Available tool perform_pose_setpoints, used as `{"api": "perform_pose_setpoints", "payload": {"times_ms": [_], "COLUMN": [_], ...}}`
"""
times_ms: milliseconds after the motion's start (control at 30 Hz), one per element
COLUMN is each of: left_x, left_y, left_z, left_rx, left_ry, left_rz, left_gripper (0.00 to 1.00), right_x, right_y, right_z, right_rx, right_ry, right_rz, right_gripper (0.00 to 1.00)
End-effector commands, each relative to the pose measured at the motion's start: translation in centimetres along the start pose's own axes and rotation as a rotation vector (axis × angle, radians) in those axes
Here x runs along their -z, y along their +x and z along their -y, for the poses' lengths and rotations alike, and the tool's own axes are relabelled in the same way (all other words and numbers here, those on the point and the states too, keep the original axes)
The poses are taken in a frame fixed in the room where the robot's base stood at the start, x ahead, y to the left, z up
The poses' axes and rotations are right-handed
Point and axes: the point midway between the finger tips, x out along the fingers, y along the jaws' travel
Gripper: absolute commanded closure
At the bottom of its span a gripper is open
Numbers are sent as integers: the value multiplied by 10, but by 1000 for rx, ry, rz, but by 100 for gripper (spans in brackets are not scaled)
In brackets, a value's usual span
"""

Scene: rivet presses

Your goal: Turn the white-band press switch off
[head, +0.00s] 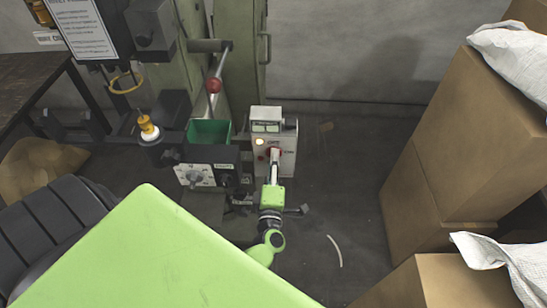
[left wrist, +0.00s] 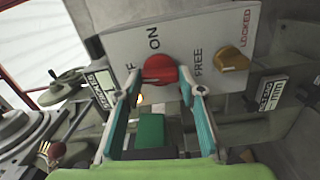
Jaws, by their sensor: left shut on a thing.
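A pale control box (head: 288,135) stands on the floor area by the green press, with a lit yellowish lamp and a red switch on its front. In the left wrist view its panel (left wrist: 120,42) shows a red switch knob (left wrist: 160,70), with the word ON above it and a partly hidden word, ending in F, to its left. My left gripper (head: 273,162) reaches the box front from below. In the left wrist view its fingers (left wrist: 161,82) are on either side of the red knob, shut on it. The knob's exact pointing direction is unclear. My right gripper is not in view.
A yellow-brown knob (left wrist: 231,58) marked FREE and LOCKED sits right of the red knob. A green bin (head: 208,132) and a dark box with a white dial plate (head: 196,177) stand left of the control box. Stacked cardboard boxes (head: 440,130) fill the right; floor between is mostly clear.

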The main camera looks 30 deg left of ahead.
Motion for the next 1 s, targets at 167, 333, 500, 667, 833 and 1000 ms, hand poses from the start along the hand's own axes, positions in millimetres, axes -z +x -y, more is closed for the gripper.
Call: {"api": "perform_pose_setpoints", "payload": {"times_ms": [167, 333, 500, 667, 833, 1000], "left_x": [1, 0, 0, 0, 0, 0], "left_y": [0, 0, -1, -16, -46, -68], "left_z": [0, 0, 0, 2, 2, 1], "left_rx": [1, 1, 1, 4, 4, 2], "left_ry": [1, 1, 2, 1, 1, 2], "left_rz": [-1, -1, 0, 0, 0, -1], "left_gripper": [49, 47, 47, 47, 47, 47], "right_x": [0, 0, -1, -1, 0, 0], "right_y": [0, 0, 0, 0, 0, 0], "right_z": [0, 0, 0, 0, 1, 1], "right_rx": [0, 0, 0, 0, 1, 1], "right_ry": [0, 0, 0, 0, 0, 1], "right_rz": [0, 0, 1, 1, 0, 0], "right_gripper": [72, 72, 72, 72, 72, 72]}}
